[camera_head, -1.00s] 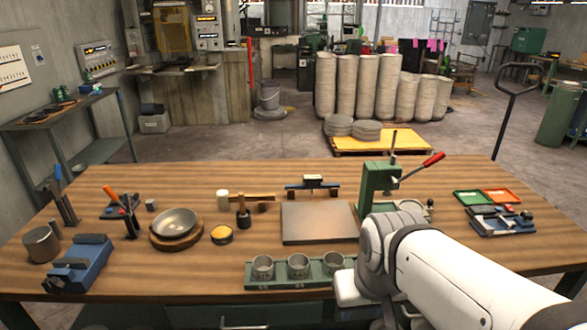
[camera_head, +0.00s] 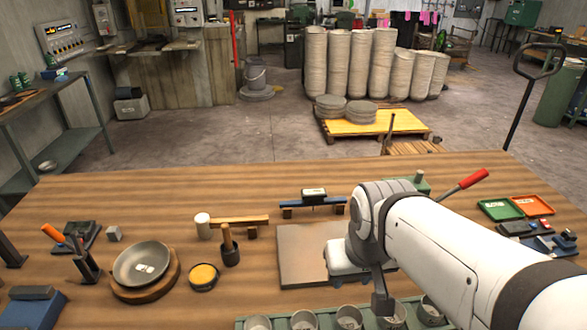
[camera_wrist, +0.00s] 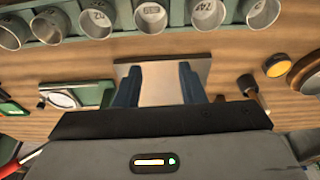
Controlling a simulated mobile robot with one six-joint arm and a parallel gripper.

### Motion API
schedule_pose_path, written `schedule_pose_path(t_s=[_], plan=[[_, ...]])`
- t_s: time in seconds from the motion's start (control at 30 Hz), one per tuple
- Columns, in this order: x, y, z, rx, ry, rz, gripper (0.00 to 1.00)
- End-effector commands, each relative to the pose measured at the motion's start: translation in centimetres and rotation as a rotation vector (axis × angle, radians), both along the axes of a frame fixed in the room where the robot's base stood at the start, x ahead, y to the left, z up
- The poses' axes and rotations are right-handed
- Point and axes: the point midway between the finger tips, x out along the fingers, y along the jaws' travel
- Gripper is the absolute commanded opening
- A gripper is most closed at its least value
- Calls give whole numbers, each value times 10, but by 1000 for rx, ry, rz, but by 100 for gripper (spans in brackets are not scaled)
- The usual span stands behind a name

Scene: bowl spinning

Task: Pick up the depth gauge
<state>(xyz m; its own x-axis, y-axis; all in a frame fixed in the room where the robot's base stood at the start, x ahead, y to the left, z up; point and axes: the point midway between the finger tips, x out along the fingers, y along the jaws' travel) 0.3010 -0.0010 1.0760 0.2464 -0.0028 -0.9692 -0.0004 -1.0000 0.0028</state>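What looks like the depth gauge (camera_head: 313,197) is a blue bar with a small display block on top, resting on two supports at the back middle of the bench in the head view. It stands just behind the flat metal plate (camera_head: 300,262). My gripper (camera_head: 382,302) points down above the plate's right side and the row of cups, nearer the front than the gauge. In the wrist view, its two blue fingers (camera_wrist: 157,75) are apart with nothing between them, over the plate (camera_wrist: 163,84). The gauge is not visible in the wrist view.
A row of metal cups (camera_head: 303,320) lines the front. A green press with a red lever (camera_head: 473,178) stands right of the plate, partly behind my arm.

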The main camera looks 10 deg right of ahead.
Motion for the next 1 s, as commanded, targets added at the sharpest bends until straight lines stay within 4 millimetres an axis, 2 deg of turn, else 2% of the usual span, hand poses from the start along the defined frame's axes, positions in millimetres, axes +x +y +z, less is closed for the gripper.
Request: schedule_pose_path(t_s=[0.07,0.17,0.27,0.37,0.5,0.67,0.8,1.0], plan=[[0,0,0,0,0,0,38],[4,0,2,-3,3,14,46],[19,0,9,-17,14,62,54],[49,1,20,-42,36,174,60],[110,3,32,-87,74,409,60],[183,4,31,-131,115,689,60],[245,5,17,-159,147,934,60],[320,7,-22,-183,181,1266,60]])
